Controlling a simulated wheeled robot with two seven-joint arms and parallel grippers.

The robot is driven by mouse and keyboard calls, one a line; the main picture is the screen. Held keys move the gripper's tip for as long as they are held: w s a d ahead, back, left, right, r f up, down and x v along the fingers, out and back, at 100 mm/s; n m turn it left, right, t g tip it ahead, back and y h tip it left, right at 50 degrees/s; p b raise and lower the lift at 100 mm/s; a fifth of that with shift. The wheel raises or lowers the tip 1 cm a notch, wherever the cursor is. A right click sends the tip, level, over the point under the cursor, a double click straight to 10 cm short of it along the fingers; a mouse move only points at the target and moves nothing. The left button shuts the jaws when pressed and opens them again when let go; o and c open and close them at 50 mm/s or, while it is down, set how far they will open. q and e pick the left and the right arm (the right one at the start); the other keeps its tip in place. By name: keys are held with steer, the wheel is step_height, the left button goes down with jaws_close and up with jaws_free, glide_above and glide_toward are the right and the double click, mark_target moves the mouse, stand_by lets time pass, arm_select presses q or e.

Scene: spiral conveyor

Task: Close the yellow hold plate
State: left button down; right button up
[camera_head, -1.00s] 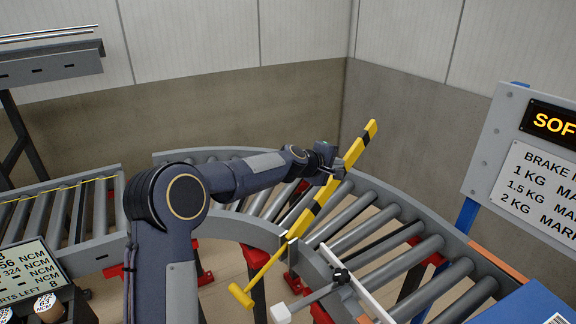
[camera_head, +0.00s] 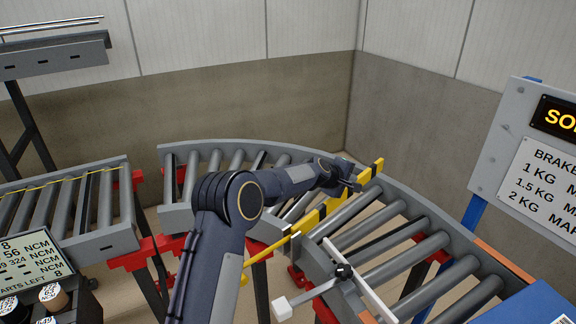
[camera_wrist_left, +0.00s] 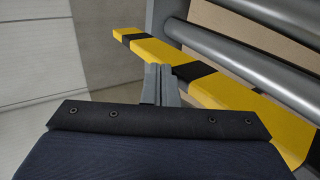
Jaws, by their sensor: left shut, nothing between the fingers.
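The yellow hold plate (camera_head: 308,219) is a long bar with black bands. In the head view it slants across the curved roller conveyor (camera_head: 432,219), its far end higher than its near end. Its near part is partly hidden behind my left arm. My left gripper (camera_head: 357,184) is shut and empty at the plate's far part. In the left wrist view the shut fingers (camera_wrist_left: 161,82) stand against or very close to the side of the plate (camera_wrist_left: 235,95); contact is hard to tell. My right gripper is not in view.
A sign panel (camera_head: 540,180) stands at right. A second roller section (camera_head: 75,215) lies at left, beyond a gap.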

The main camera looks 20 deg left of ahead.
arm_select(q)
steer(key=shift+w+d+f+b, duration=0.15)
steer(key=shift+f+b, duration=0.1)
steer(key=shift+f, duration=0.35)
steer(key=shift+w+a+f+b, duration=0.15)
steer(key=shift+f+b, duration=0.1)
steer(key=shift+f, duration=0.35)
steer(key=shift+r, duration=0.1)
